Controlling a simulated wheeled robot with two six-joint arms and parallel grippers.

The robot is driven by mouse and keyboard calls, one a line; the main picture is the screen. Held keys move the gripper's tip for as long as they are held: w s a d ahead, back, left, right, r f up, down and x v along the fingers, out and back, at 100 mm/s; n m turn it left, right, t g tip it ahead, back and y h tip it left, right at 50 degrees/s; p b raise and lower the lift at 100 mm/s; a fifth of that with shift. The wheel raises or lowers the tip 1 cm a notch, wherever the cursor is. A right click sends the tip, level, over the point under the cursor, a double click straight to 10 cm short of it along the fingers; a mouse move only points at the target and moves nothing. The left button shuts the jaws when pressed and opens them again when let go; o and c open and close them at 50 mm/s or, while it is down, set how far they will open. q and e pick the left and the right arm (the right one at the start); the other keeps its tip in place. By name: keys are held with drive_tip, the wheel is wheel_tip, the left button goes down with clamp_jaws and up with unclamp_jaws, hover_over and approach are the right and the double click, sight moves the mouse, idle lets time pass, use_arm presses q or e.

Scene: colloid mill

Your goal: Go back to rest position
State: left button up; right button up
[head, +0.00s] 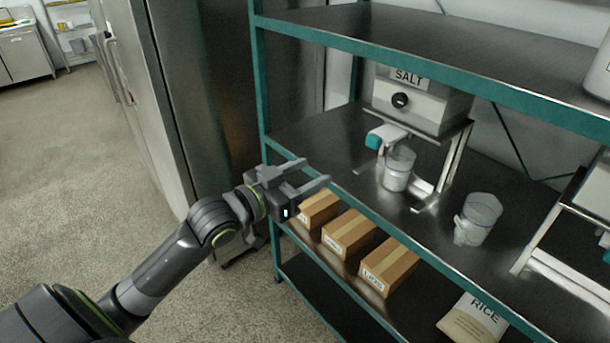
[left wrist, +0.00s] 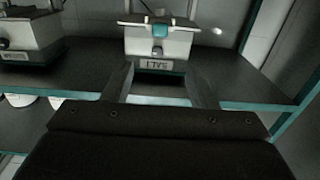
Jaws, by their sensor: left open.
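My left gripper (head: 312,173) is open and empty. It is at the front edge of the green-framed shelf, left of the salt dispenser (head: 412,103). In the left wrist view, its two fingers (left wrist: 163,88) are spread apart with nothing between them, and the dispenser with its label (left wrist: 159,46) shows beyond. A clear cup (head: 398,170) stands under the dispenser's spout, apart from my gripper. My right gripper is not in view.
The shelf's green front edge (head: 352,196) and corner post are close to my left gripper. Cardboard boxes (head: 349,233) and a rice bag (head: 474,318) sit on the shelf below. A second clear cup (head: 478,218) stands further right. The floor (head: 60,180) at left is clear.

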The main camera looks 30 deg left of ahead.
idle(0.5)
use_arm(q)
drive_tip(key=w+a+f+n+g+y, duration=0.1)
drive_tip(key=w+a+f+n+y, duration=0.3)
drive_tip(key=f, duration=0.7)
drive_tip(key=s+a+f+g+y, duration=0.1)
drive_tip(key=a+f+g+y, duration=0.1)
drive_tip(key=a+f, duration=0.65)
drive_tip(key=s+a+f+n+g+y, duration=0.1)
drive_tip(key=s+f+g, duration=0.15)
drive_tip(key=f, duration=0.75)
drive_tip(key=s+f+g+y, duration=0.1)
drive_tip(key=s+f, duration=0.3)
drive_tip(key=f, duration=0.6)
drive_tip(key=s+d+f+g, duration=0.2)
drive_tip(key=s+f+g, duration=0.3)
drive_tip(key=s+f, duration=1.3)
drive_tip(key=s+d+f+g, duration=0.1)
drive_tip(key=s+d+f, duration=0.1)
drive_tip(key=s, duration=0.5)
drive_tip(key=s+d+f+g, duration=0.2)
drive_tip(key=s+d+f, duration=0.1)
drive_tip(key=s+f, duration=0.2)
drive_tip(key=s+d+f+g, duration=0.1)
drive_tip(key=s+d+f, duration=0.2)
drive_tip(key=s, duration=0.6)
drive_tip(key=shift+f+h, duration=0.3)
drive_tip(key=shift+h, duration=0.1)
